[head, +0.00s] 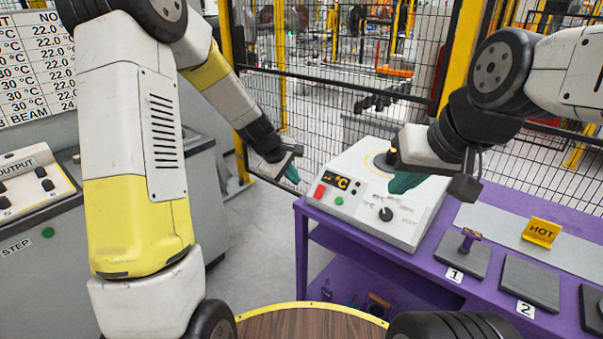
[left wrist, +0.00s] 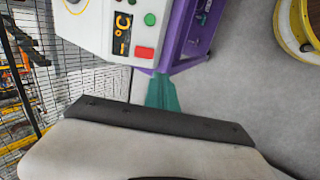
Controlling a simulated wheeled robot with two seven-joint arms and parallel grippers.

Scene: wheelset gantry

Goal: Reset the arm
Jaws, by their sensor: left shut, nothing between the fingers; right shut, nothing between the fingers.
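My left gripper (head: 291,173) hangs in the air left of the purple table, its green fingertips together and empty. In the left wrist view its green fingers (left wrist: 162,93) show closed, over the grey floor beside the table. My left arm (head: 130,170) fills the left of the head view.
The white control box (head: 345,220) with a display, buttons and a knob stands on the purple table (head: 420,262). Pads marked 1 (head: 462,255) and 2 (head: 530,283) lie to the right, near a yellow HOT sign (head: 541,232). A mesh fence (head: 330,60) stands behind. A grey cabinet (head: 75,255) is at left.

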